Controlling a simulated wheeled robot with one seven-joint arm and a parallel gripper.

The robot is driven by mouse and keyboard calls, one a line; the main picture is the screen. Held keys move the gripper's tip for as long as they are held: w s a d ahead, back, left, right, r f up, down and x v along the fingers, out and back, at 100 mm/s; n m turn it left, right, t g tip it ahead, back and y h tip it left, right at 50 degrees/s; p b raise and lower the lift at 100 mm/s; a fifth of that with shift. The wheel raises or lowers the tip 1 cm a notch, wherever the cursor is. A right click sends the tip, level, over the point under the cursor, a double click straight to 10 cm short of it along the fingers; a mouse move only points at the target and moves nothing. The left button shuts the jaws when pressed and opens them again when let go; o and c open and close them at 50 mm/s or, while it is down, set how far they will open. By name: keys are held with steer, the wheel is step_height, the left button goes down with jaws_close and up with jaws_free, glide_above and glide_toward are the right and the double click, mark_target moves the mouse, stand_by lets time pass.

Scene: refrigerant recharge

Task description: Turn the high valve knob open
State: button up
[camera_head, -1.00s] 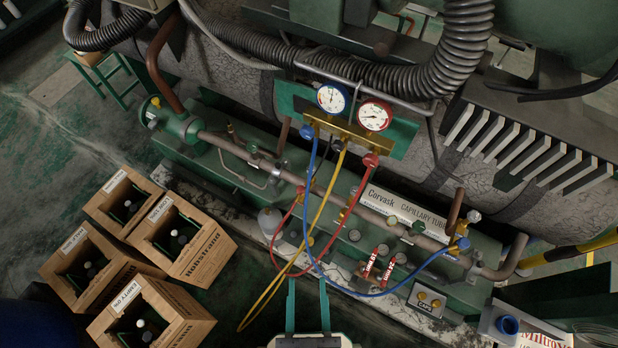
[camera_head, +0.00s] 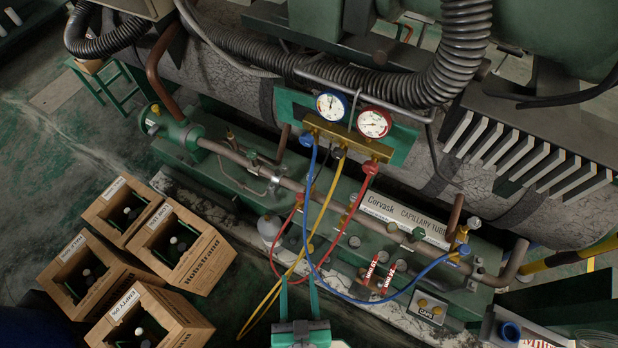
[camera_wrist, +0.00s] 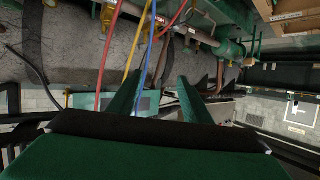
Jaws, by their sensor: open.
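The brass gauge manifold (camera_head: 345,138) sits on a green plate, with a blue-rimmed gauge (camera_head: 331,105) on the left and a red-rimmed gauge (camera_head: 374,123) on the right. A red knob-like part (camera_head: 371,168) is at the manifold's right end, where the red hose starts; I cannot tell knob from hose fitting there. A blue one (camera_head: 306,138) is at the left end. My gripper (camera_head: 299,279) is open and empty, well below the manifold in the head view. In the wrist view, the two green fingers of my gripper (camera_wrist: 157,84) stand apart with nothing between them.
Red, yellow (camera_head: 322,215) and blue (camera_head: 420,278) hoses hang between my gripper and the manifold. A ribbed black hose (camera_head: 330,78) runs behind the gauges. Wooden boxes (camera_head: 200,262) with bottles stand at the left.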

steer(key=w+a+f+g, duration=0.1)
steer(key=w+f, duration=0.6)
steer(key=f, duration=0.1)
steer(key=m+g+h, duration=0.1)
steer(key=m+h, duration=0.5)
steer(key=h, duration=0.2)
glide_toward(311, 177)
steer(key=shift+y, duration=0.3)
steer(key=x, duration=0.8)
steer(key=shift+w+d, duration=0.2)
steer(key=shift+w, duration=0.05)
steer(key=c, duration=1.1)
